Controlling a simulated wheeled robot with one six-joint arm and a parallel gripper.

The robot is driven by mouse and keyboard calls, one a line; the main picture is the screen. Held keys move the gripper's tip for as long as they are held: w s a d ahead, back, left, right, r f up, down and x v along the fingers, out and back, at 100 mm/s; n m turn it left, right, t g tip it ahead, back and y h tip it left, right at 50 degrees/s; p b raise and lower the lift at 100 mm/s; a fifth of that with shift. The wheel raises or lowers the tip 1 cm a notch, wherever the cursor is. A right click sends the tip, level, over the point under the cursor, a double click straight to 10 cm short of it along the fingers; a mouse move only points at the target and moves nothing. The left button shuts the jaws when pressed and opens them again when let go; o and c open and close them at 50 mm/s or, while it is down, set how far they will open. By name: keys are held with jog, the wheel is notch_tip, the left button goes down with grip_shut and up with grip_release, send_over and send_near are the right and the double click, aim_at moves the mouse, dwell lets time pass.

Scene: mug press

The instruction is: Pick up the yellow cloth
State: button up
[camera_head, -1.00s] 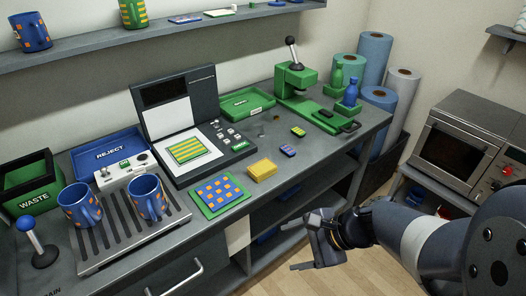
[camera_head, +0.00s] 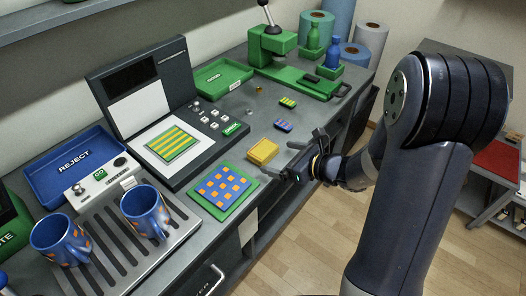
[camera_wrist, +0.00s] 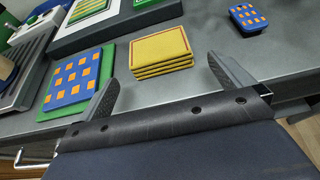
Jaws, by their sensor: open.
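The yellow cloth (camera_head: 262,152) is a small folded stack with reddish edging. It lies on the grey counter near its front edge, to the right of the blue-and-orange checked sheet. In the wrist view the yellow cloth (camera_wrist: 161,52) lies just beyond and between my two fingers. My gripper (camera_head: 279,157) is at the counter's front edge beside the cloth. In the wrist view my gripper (camera_wrist: 166,84) is open, with its fingers spread wide and nothing between them. I cannot tell whether either finger touches the cloth.
The checked sheet on green (camera_head: 222,190) lies left of the cloth. A small blue-and-orange block (camera_head: 283,126) and a green striped one (camera_head: 288,102) lie behind it. The panel device (camera_head: 140,110) stands at the back left. Two blue mugs (camera_head: 146,212) stand on a slatted tray.

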aim_at(272, 154)
jog(key=x, duration=0.5)
jog(key=shift+w+a+r+p, duration=0.15)
jog(key=shift+w+a+p, duration=0.15)
jog(key=shift+p, duration=0.05)
jog(key=c, duration=1.1)
